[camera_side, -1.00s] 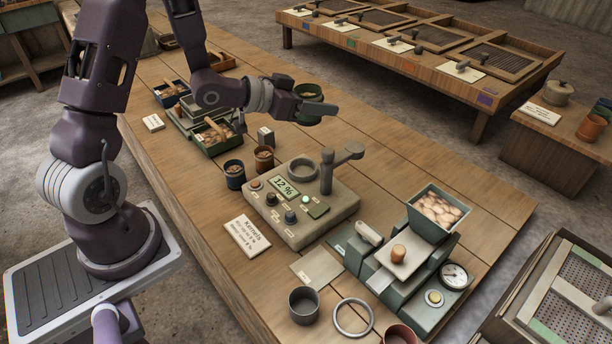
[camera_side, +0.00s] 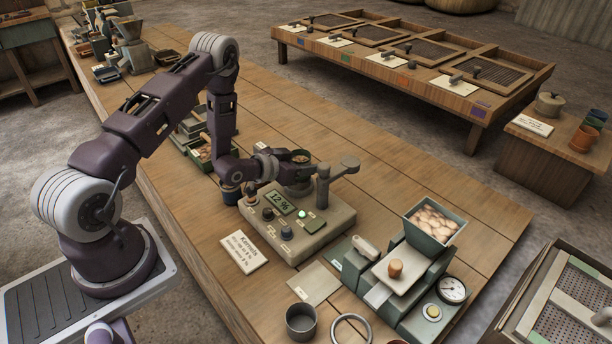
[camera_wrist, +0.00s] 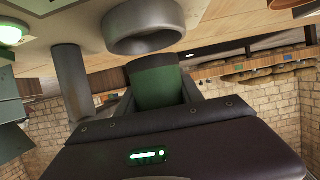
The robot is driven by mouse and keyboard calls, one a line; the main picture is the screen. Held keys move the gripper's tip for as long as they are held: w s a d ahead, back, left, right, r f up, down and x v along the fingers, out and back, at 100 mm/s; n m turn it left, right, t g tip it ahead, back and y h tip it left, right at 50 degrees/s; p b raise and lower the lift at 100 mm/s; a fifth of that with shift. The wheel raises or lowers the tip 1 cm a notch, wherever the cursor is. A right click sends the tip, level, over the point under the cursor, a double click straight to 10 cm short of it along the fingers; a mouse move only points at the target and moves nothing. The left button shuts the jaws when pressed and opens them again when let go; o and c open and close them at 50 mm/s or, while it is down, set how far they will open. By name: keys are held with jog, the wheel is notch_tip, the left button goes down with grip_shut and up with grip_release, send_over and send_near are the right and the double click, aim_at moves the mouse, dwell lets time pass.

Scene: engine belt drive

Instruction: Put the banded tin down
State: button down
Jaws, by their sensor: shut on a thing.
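The banded tin (camera_side: 301,156), a green tin with brown kernels inside, is upright in my gripper (camera_side: 297,178). In the wrist view the tin (camera_wrist: 158,82) shows as a dark green cylinder between my shut fingers (camera_wrist: 161,98). It is held right at the grey ring (camera_wrist: 143,27) of the beige meter (camera_side: 330,218). Whether its base touches the ring's seat cannot be told. In the side view my gripper hides most of the ring.
The meter's post with its side arm (camera_side: 323,185) stands close right of my gripper. A green-grey device with a kernel hopper (camera_side: 435,222), an empty grey cup (camera_side: 301,322) and a loose ring (camera_side: 351,330) are nearer.

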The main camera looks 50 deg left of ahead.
notch_tip(320, 180, down, 3)
jog(key=shift+f, duration=0.15)
jog(key=c, duration=0.8)
grip_release()
jog(key=shift+o, duration=0.2)
jog(key=shift+f, duration=0.25)
jog(key=shift+o, duration=0.5)
jog(key=v, duration=0.7)
jog(key=shift+s+a, duration=0.1)
